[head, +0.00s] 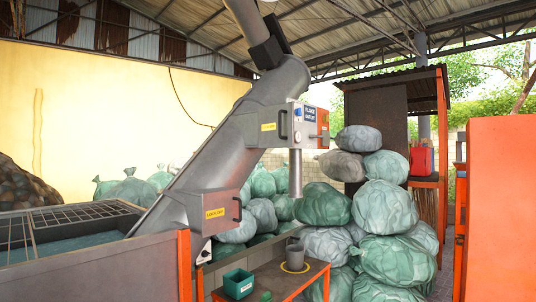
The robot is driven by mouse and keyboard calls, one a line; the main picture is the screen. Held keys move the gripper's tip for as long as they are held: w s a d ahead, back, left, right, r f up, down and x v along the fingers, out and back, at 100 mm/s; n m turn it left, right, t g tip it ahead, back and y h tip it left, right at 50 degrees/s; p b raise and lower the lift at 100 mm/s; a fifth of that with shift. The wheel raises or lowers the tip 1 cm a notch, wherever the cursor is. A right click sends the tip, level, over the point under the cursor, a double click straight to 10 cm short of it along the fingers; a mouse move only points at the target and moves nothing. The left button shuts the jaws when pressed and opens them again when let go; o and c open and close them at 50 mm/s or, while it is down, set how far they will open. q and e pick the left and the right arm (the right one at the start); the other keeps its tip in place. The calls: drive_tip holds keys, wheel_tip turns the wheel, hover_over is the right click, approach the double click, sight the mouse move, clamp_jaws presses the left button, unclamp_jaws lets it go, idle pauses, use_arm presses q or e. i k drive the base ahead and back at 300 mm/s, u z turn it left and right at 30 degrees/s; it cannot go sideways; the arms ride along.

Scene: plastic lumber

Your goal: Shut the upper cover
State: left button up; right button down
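A slanted grey conveyor tube (221,150) rises from the lower left toward the roof. High on its side is a grey cover (268,138) with a yellow label and a dark handle; its label is too small to read, but it is the upper of two such covers. I cannot tell how far it stands open. A lower grey cover (212,226) with a yellow label and a dark handle sits near the tube's foot. Neither of my grippers is in view.
A white and orange box (308,120) and a vertical pipe (295,172) are beside the upper cover. Below, a bench (312,273) carries a grey bucket (294,257) and green bin (238,284). Stacked sacks (383,207) and an orange cabinet (500,210) stand right.

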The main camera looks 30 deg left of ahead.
sight(276, 122)
drive_tip(key=u, duration=0.65)
drive_tip(key=i, duration=1.75)
drive_tip(key=u, duration=0.65)
